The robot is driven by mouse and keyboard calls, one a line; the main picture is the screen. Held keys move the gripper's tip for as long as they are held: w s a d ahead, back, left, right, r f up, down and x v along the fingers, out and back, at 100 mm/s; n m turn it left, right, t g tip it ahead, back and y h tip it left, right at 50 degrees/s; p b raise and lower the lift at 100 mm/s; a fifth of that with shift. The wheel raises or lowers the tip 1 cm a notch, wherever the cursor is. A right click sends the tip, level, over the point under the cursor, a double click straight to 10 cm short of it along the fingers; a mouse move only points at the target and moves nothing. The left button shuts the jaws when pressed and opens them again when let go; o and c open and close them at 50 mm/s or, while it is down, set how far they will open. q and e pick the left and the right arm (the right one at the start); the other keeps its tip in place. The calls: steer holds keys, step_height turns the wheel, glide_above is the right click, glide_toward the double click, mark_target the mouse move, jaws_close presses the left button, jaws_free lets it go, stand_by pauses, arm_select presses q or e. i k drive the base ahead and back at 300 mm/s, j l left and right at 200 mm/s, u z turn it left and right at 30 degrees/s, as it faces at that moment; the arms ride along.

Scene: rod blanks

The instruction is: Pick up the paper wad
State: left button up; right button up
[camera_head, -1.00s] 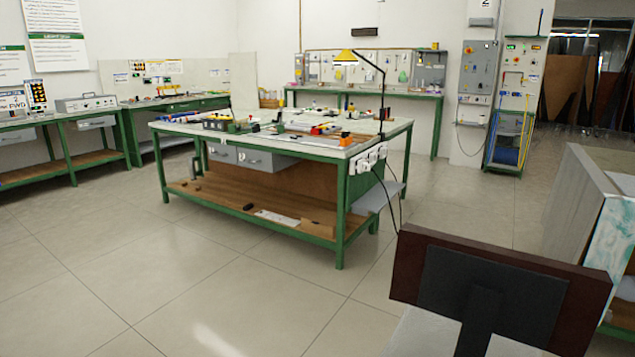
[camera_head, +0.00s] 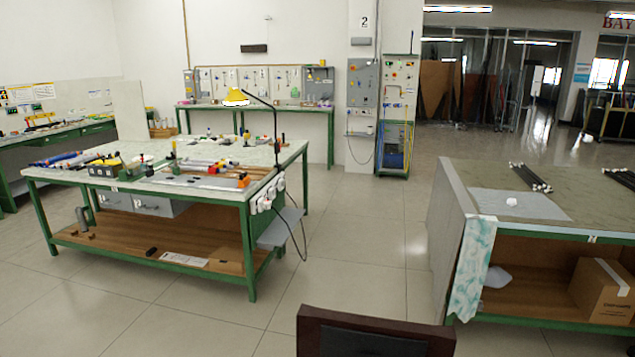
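A small white crumpled lump, which looks like the paper wad (camera_head: 511,201), lies on a grey mat (camera_head: 545,211) on top of the workbench (camera_head: 592,229) at the right. Nothing touches it from above. Neither of my grippers shows in the head view, so their state is hidden.
Bundles of dark rods (camera_head: 530,178) lie behind the wad on the same bench. A cardboard box (camera_head: 602,290) sits on its lower shelf. A tool-covered green bench (camera_head: 222,181) stands at left. A dark chair back (camera_head: 375,335) is at the bottom. Open tiled floor (camera_head: 345,230) lies between the benches.

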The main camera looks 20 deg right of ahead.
mark_target(511, 201)
steer(key=z, duration=1.7)
steer(key=u, duration=0.45)
steer(key=i+j+u, duration=0.1)
steer(key=j+u, duration=0.2)
steer(key=j, duration=0.15)
steer(key=i+j+u, duration=0.25)
steer(key=j, duration=0.15)
steer(key=i+j+u, duration=0.1)
steer(key=j+u, duration=0.2)
steer(key=i+j+u, duration=0.4)
steer(key=i+j, duration=0.3)
steer(key=i+j+u, duration=0.15)
steer(key=i+j, duration=0.25)
steer(key=i+l+z, duration=0.1)
steer(key=i+z, duration=0.7)
steer(key=i+j+z, duration=0.35)
steer(key=i, duration=0.2)
steer(key=i+l+z, duration=0.2)
steer(key=i+z, duration=0.15)
steer(key=i, duration=0.4)
steer(key=i+z, duration=0.4)
steer(key=i, duration=0.35)
steer(key=i+l+u, duration=0.3)
steer(key=i+l, duration=0.75)
steer(key=l, duration=0.1)
